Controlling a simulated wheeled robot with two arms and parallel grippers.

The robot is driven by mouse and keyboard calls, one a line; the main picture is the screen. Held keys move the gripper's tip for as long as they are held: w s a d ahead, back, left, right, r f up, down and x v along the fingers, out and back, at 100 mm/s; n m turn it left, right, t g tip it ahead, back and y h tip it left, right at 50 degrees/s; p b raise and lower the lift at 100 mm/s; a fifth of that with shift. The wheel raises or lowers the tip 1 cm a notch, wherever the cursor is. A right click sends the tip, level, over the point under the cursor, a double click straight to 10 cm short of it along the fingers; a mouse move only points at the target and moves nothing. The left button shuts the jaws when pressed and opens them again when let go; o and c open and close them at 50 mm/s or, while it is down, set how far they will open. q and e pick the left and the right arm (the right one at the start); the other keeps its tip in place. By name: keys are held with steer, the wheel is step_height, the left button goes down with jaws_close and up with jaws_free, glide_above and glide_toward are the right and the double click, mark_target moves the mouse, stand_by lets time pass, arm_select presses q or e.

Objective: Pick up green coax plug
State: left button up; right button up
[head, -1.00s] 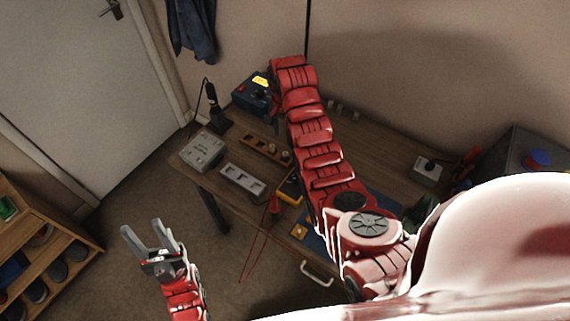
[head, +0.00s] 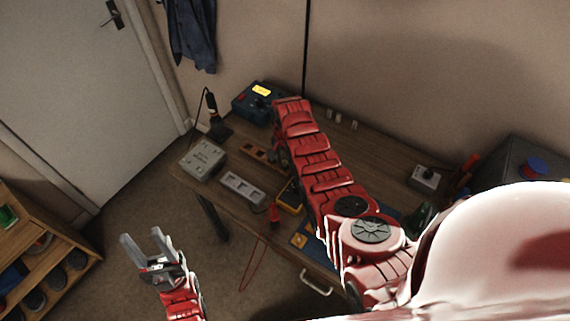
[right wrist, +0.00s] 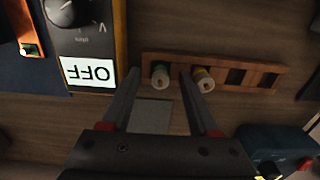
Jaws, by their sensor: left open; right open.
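In the right wrist view the green coax plug (right wrist: 160,76), a pale round plug with a green ring, stands in a slot of the wooden rack (right wrist: 236,62). My right gripper (right wrist: 154,72) is open, its fingertips on either side of the green plug in the picture; I cannot tell whether they touch it. A second plug with a yellow ring (right wrist: 203,78) stands just right of the right finger. In the head view my right arm hides the gripper and part of the rack (head: 256,151). My left gripper (head: 147,243) is open and empty, away from the bench.
A yellow-edged meter with an OFF label (right wrist: 88,72) lies left of the rack in the right wrist view. A blue box (right wrist: 275,143) is at lower right. In the head view a grey box (head: 202,160) and a slotted grey block (head: 242,187) sit on the bench.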

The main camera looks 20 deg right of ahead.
steer(key=shift+f, duration=0.1)
jaws_close()
stand_by(0.3)
stand_by(0.4)
